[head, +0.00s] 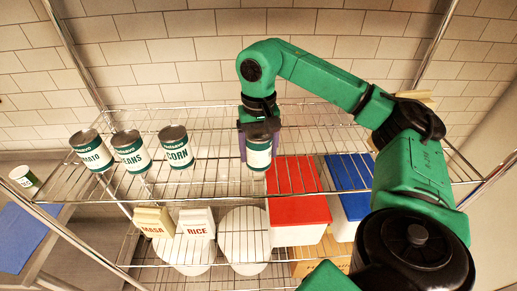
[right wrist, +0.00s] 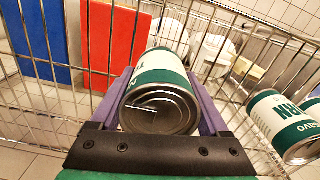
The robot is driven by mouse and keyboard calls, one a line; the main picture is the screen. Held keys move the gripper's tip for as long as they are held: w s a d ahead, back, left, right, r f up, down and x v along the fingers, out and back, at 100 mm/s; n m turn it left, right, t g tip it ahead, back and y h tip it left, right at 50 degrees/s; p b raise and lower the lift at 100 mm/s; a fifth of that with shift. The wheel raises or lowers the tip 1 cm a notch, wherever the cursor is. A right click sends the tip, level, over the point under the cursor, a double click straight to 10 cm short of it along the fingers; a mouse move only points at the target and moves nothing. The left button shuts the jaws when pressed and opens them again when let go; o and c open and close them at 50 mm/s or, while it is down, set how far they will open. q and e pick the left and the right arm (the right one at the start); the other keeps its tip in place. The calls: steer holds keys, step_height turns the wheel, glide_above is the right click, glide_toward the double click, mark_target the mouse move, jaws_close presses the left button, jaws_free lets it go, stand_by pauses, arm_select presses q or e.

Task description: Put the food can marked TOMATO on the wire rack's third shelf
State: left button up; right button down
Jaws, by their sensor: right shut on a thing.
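My right gripper (head: 258,150) is shut on a food can (head: 258,155) with a white and green label, at the upper shelf (head: 225,180) of the wire rack. In the right wrist view the can (right wrist: 160,95) sits between the purple fingers (right wrist: 160,108), its metal end facing the camera. Its name is turned mostly away and I cannot read it. I cannot tell whether the can touches the wires. Farther left on that shelf stand a can with letters like MATO (head: 92,152), a BEANS can (head: 130,152) and a CORN can (head: 176,148). My left gripper is not in view.
The shelf below holds a MASA box (head: 153,221), a RICE box (head: 196,223), white round containers (head: 245,235), a red-lidded bin (head: 300,212) and a blue-lidded bin (head: 356,207). A small green-and-white cup (head: 25,178) stands at far left. Wires are bare between the CORN can and my gripper.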

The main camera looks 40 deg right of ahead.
mark_target(258, 133)
steer(key=shift+w+f, duration=0.2)
steer(key=shift+s+f, duration=0.1)
steer(key=shift+f, duration=0.05)
jaws_free()
steer(key=shift+s, duration=0.1)
steer(key=shift+r, duration=0.65)
step_height(258, 133, up, 5)
steer(key=shift+f, duration=0.2)
step_height(258, 133, up, 7)
steer(key=p, duration=0.5)
steer(key=shift+f, duration=0.1)
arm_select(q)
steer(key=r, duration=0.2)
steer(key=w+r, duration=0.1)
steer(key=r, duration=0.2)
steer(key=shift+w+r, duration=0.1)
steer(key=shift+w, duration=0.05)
arm_select(e)
steer(key=shift+f, duration=0.1)
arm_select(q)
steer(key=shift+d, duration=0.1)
arm_select(e)
steer(key=shift+f, duration=0.1)
